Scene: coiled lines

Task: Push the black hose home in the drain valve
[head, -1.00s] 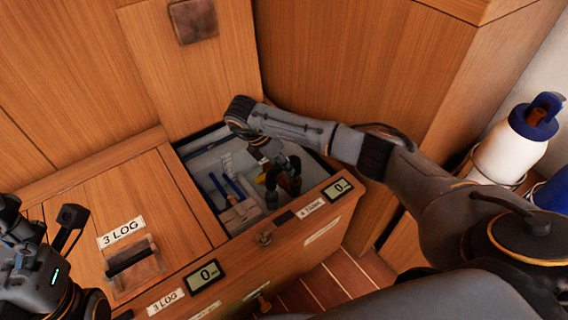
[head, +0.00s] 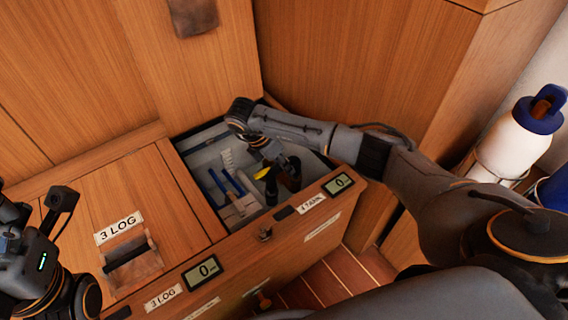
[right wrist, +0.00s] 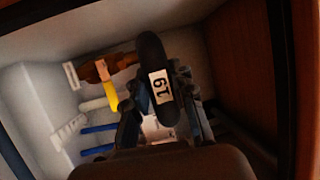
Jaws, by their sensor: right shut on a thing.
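My right gripper (head: 276,178) reaches down into the open compartment. In the right wrist view, it is shut on the black hose (right wrist: 150,52), a thick black piece with a white number tag. A brownish fitting (right wrist: 97,71) with a yellow part (right wrist: 110,96) lies beside the hose and looks like the drain valve. The yellow part also shows in the head view (head: 262,173). I cannot tell whether the hose end touches the fitting; the fingers and wrist hide much there. My left gripper (head: 62,212) is partly visible at the left edge, its jaw state unclear.
The compartment's wooden front wall (head: 315,210) carries small displays and labels. Blue-handled tools (head: 222,183) lie inside, left of my right gripper. A closed lid marked 3 LOG (head: 165,215) is to the left. A white bottle (head: 508,150) stands at the far right.

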